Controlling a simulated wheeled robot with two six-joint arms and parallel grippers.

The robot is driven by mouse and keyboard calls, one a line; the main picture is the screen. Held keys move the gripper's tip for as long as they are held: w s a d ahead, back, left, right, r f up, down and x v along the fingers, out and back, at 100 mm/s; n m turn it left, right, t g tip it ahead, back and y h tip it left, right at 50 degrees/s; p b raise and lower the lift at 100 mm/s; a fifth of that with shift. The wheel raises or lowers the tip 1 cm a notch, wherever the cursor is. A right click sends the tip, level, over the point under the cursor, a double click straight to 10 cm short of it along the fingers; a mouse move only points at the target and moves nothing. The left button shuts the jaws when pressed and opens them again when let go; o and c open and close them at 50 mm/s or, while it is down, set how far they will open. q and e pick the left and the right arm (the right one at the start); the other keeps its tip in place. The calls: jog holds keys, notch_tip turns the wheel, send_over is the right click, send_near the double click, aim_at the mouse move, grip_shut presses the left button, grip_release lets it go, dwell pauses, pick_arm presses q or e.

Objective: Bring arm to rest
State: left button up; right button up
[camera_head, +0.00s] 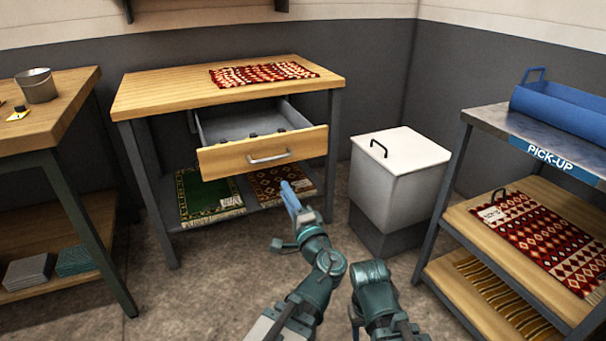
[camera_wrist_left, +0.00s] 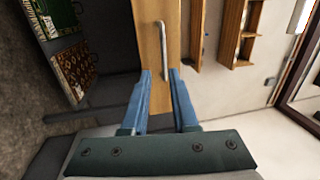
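My left gripper (camera_head: 290,200) reaches forward from the bottom of the head view, in front of the workbench with the open drawer (camera_head: 262,153). In the left wrist view my left gripper (camera_wrist_left: 160,78) shows two blue fingers apart with nothing between them. The drawer handle (camera_wrist_left: 247,42) lies beyond the fingertips, apart from them. The handle also shows in the head view (camera_head: 269,158). Part of my right arm shows at the bottom of the head view, but its gripper is not visible.
A patterned rug (camera_head: 262,74) lies on the bench top (camera_head: 150,95). A green rug (camera_head: 208,195) and a red rug lie on its lower shelf. A white lidded bin (camera_head: 400,180) stands right of the bench. The pick-up rack (camera_head: 490,120) stands at right, a table (camera_head: 60,120) at left.

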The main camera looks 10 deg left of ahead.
pick_arm(q)
jog(key=s+a+f+n+g+h+p, duration=0.1)
jog(key=s+f+n+g+h+p, duration=0.2)
jog(key=s+f+n+g+p, duration=0.45)
jog(key=s+d+f+g+h+p, duration=0.3)
jog(key=s+d+f+g+h, duration=0.4)
jog(key=s+d+g, duration=0.35)
notch_tip(320, 180, up, 36)
jog(key=d+t+p, duration=0.1)
jog(key=p, duration=3.5)
jog(key=shift+s+d+r+t+p, duration=0.2)
jog(key=shift+d+t+p, duration=0.1)
jog(key=shift+t, duration=0.1)
jog(key=shift+a+m, duration=0.1)
jog(key=shift+m, duration=0.15)
